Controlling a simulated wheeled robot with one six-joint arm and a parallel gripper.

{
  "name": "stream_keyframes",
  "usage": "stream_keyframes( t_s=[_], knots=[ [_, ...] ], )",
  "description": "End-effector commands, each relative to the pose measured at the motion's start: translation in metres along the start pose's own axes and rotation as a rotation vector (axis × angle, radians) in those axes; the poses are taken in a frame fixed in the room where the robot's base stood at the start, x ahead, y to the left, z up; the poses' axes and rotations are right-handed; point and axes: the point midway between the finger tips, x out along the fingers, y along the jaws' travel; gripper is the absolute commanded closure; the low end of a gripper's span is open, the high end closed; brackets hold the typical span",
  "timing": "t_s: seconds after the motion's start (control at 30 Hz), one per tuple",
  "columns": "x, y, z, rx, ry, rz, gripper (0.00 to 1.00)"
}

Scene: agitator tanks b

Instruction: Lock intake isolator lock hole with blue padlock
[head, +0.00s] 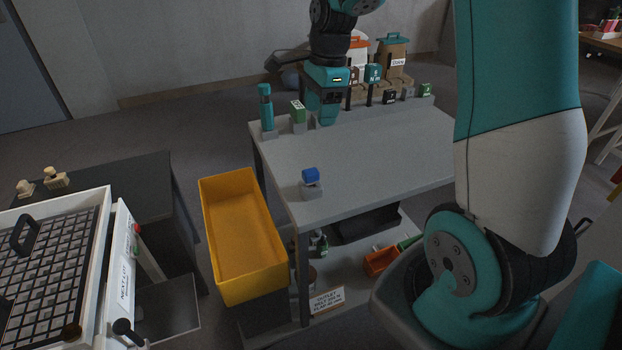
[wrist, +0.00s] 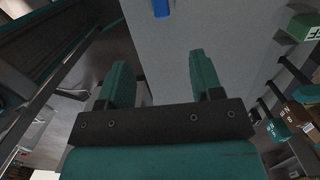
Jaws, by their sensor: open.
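A blue padlock (head: 311,174) sits on a small grey stand near the front left corner of the grey table (head: 370,155). In the wrist view a blue shape, likely the same padlock (wrist: 161,8), is cut off by the top edge. My gripper (head: 325,118) points down over the back left part of the table, behind the padlock and apart from it. In the wrist view my gripper (wrist: 162,80) has its two teal fingers spread, with nothing between them. I cannot make out the intake isolator lock hole in either view.
A yellow bin (head: 240,235) stands left of the table. A white-framed unit (head: 115,260) with a black grid and handle is at far left. A teal bottle (head: 265,108) and a green-labelled block (head: 298,112) stand beside my gripper. The table's middle is clear.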

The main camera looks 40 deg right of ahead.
Motion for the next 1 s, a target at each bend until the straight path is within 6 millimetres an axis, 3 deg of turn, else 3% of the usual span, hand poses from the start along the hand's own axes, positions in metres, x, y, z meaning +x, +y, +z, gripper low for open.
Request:
stream_keyframes(
  t_s=[0.4, 0.73, 1.0],
  knots=[
    [0.091, 0.001, 0.0, -0.001, 0.0, 0.005, 0.4],
    [0.121, 0.001, 0.001, -0.002, 0.0, 0.004, 0.4],
    [0.159, -0.001, 0.001, -0.003, -0.001, 0.003, 0.4]
  ],
)
